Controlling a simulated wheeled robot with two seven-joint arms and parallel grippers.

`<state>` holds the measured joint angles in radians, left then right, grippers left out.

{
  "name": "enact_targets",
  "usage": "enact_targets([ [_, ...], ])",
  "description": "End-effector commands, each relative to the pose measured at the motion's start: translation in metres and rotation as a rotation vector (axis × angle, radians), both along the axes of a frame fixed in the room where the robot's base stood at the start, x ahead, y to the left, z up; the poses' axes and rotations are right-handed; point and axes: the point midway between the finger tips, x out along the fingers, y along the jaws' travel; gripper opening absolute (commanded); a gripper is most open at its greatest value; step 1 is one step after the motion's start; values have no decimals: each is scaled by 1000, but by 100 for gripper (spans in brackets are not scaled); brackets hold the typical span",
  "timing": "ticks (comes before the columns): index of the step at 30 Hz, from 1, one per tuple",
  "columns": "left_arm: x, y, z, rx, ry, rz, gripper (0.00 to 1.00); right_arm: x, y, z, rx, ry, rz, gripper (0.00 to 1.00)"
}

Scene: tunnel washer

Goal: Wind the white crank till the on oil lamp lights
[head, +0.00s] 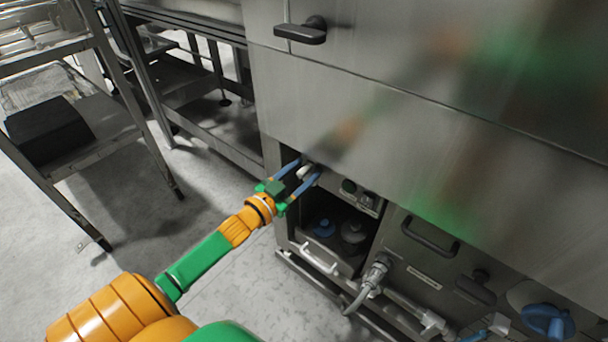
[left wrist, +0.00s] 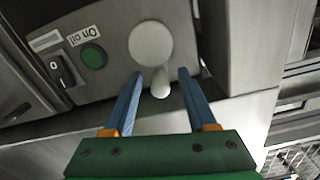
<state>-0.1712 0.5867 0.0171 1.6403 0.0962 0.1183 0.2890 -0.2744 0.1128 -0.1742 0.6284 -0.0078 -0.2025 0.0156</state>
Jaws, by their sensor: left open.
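The white crank (left wrist: 151,45) is on a grey panel in the left wrist view, with a round hub and a handle knob (left wrist: 160,85) pointing toward my gripper. It also shows small in the head view (head: 305,172). My left gripper (left wrist: 158,75) is open, with its blue fingers on either side of the knob; I cannot tell whether they touch it. In the head view the left gripper (head: 305,170) reaches the panel under the steel housing. The on oil lamp (left wrist: 93,56) is a dark green disc beside the crank, under an "On oil" label (left wrist: 83,36). My right gripper is not in view.
A black rocker switch (left wrist: 60,70) sits beside the lamp. A hose fitting (head: 375,275) and a drawer handle (head: 430,236) are to the right. A steel rack (head: 100,120) stands left; the floor between is clear.

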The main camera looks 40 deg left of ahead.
Motion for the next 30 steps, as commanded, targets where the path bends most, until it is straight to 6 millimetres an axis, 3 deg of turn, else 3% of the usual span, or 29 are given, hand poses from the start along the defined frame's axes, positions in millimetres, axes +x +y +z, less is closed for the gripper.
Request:
enact_targets([
  [7,1,0,0,0,1,0,54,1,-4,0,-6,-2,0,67],
  [13,1,0,0,0,1,0,0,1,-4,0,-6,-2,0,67],
  [23,1,-1,0,28,0,1,0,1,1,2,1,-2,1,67],
  [30,0,-6,1,161,-11,2,0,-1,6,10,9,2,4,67],
])
